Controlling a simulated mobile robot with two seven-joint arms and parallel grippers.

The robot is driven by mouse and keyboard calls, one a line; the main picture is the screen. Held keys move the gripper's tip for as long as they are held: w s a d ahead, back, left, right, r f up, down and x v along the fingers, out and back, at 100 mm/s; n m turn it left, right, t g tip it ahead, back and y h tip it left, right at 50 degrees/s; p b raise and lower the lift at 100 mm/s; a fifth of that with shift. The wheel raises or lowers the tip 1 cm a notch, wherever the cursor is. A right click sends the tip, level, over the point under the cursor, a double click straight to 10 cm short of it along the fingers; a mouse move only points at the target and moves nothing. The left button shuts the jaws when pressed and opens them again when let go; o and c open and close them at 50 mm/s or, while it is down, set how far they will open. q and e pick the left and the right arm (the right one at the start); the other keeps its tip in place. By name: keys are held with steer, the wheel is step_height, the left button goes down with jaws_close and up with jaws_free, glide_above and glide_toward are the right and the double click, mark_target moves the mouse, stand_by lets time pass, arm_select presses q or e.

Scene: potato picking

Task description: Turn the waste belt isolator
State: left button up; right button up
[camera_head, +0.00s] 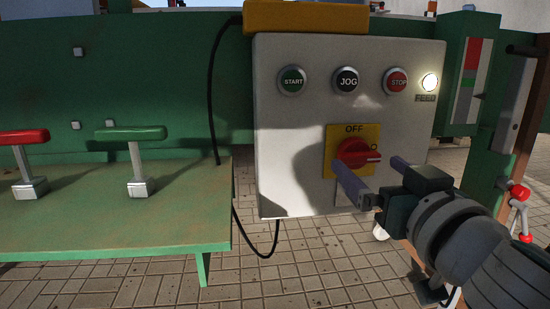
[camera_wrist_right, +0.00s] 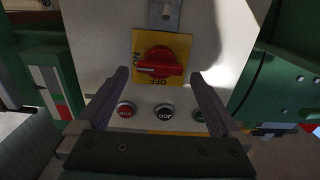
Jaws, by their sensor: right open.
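The waste belt isolator is a red rotary knob (camera_head: 352,149) on a yellow plate (camera_head: 333,140), low on a grey control box. The plate reads OFF at the top, with a partly hidden label at right. The knob's white mark points right, toward that label. My right gripper (camera_head: 366,164) is open in front of the knob, one finger toward each side. In the right wrist view the knob (camera_wrist_right: 158,63) appears upside down, beyond and between the two fingertips (camera_wrist_right: 160,76). The fingers look apart from it. My left gripper is not in view.
The grey box (camera_head: 290,140) carries START (camera_head: 291,80), JOG (camera_head: 347,79) and STOP (camera_head: 395,81) buttons and a lit lamp (camera_head: 428,82). A green bench (camera_head: 100,215) with red (camera_head: 24,137) and green (camera_head: 130,133) levers stands at left. A black cable (camera_head: 211,90) hangs beside the box.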

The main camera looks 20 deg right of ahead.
mark_target(362, 160)
steer(key=shift+x, duration=1.6)
steer(key=c, duration=1.2)
